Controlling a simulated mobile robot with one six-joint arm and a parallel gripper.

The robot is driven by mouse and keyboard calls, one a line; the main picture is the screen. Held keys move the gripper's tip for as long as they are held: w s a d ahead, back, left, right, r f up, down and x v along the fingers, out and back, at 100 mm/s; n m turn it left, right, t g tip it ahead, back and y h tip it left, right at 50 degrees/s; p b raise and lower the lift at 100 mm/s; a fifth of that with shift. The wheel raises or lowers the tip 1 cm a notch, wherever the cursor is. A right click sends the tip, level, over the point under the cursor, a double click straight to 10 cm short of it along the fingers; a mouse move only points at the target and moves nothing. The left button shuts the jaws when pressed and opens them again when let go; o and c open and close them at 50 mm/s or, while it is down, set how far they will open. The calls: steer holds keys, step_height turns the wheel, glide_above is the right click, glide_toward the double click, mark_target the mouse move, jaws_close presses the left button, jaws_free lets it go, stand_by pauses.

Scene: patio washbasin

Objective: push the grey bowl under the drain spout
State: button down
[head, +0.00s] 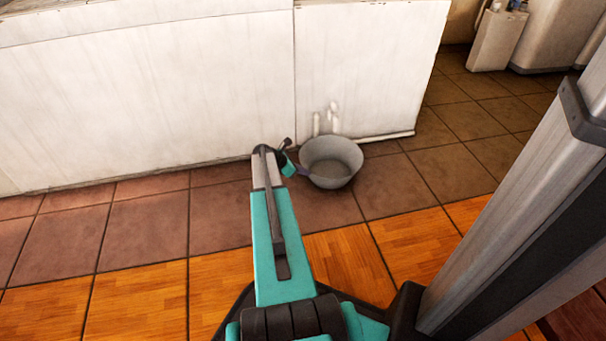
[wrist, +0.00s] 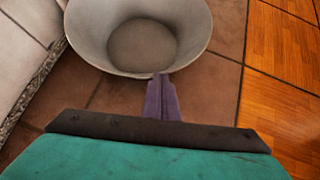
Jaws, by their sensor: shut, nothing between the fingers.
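The grey bowl (head: 332,178) stands upright and empty on the floor tiles, close to the white wall. White pipes, seemingly the drain spout (head: 333,117), come out low on the wall just behind the bowl's back rim; their lower ends are partly hidden. My gripper (head: 304,171) is low at the bowl's left side in the head view. In the wrist view its purple fingers (wrist: 161,95) are together and empty, pointing at the near side of the bowl (wrist: 85,35). The tips overlap the rim there; I cannot tell whether they touch it.
The white wall (head: 150,95) runs behind the bowl and ends to its right. Brown tiles (head: 400,185) right of the bowl are clear. Orange wood-look tiles (head: 150,295) lie nearer to me. Pale containers (head: 497,40) stand at the far right.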

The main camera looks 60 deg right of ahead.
mark_target(314, 176)
steer(key=shift+s+d+r+p, duration=0.1)
steer(key=shift+s+d+p, duration=0.6)
steer(key=shift+p, duration=0.4)
steer(key=shift+s+d+r+p, duration=0.1)
steer(key=shift+s+d+p, duration=0.35)
steer(key=shift+d+p, duration=0.55)
steer(key=shift+s+d+f+p, duration=0.2)
steer(key=shift+s+d+p, duration=0.2)
steer(key=shift+p, duration=0.2)
steer(key=shift+a, duration=0.1)
steer(key=shift+w+a+r, duration=0.1)
steer(key=shift+w+a, duration=0.2)
steer(key=shift+a, duration=0.1)
steer(key=w+a+f+p+v, duration=0.1)
steer(key=p+v, duration=0.4)
steer(key=v, duration=0.7)
steer(key=shift+f, duration=0.3)
